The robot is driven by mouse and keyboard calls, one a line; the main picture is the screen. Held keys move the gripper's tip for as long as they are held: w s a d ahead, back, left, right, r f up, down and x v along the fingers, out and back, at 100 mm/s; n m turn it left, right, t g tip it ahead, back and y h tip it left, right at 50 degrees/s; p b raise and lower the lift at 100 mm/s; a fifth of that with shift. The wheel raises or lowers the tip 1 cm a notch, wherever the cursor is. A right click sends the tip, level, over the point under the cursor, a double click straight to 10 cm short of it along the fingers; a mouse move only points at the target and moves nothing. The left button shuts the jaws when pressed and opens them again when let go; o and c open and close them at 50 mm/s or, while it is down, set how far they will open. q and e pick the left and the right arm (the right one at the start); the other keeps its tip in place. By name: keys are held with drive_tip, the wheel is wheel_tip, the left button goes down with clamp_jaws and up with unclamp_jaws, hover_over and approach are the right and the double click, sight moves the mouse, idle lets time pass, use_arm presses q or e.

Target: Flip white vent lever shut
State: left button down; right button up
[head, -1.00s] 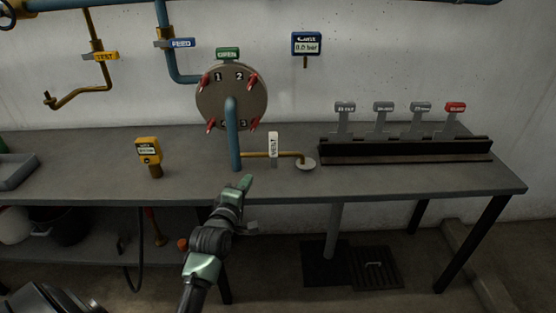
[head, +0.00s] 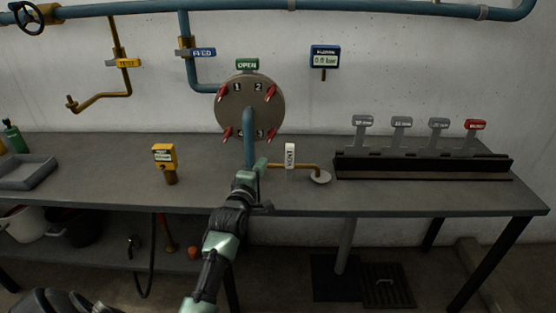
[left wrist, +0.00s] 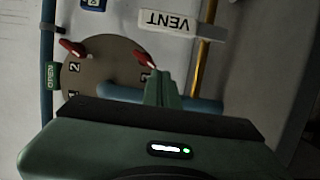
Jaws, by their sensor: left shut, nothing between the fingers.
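The white vent lever (head: 290,156), marked VENT, stands upright on the thin brass pipe (head: 308,167) that runs right from the blue pipe under the round plate. Its white tag also shows, turned over, at the top of the left wrist view (left wrist: 168,22). My left gripper (head: 262,163) is shut and empty. It is just left of the lever, near the blue pipe, with a gap to the white tag. In the left wrist view its closed fingers (left wrist: 160,85) point toward the plate and pipe. My right gripper is not in view.
The round plate (head: 250,98) with red clamps and the blue pipe (head: 249,135) stand behind my left gripper. A yellow meter (head: 165,158) is to the left on the bench. A rack (head: 425,167) with several tagged levers is to the right. The bench front is clear.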

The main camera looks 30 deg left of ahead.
sight(289, 163)
use_arm(q)
drive_tip(key=shift+w+d+p, duration=0.15)
drive_tip(key=shift+w+d, duration=0.25)
drive_tip(key=shift+w, duration=0.5)
drive_tip(key=shift+w+d+p, duration=0.2)
drive_tip(key=shift+w+d, duration=0.2)
drive_tip(key=shift+w, duration=0.45)
drive_tip(key=shift+w+d+p, duration=0.15)
drive_tip(key=shift+w+d, duration=0.25)
drive_tip(key=shift+w, duration=0.5)
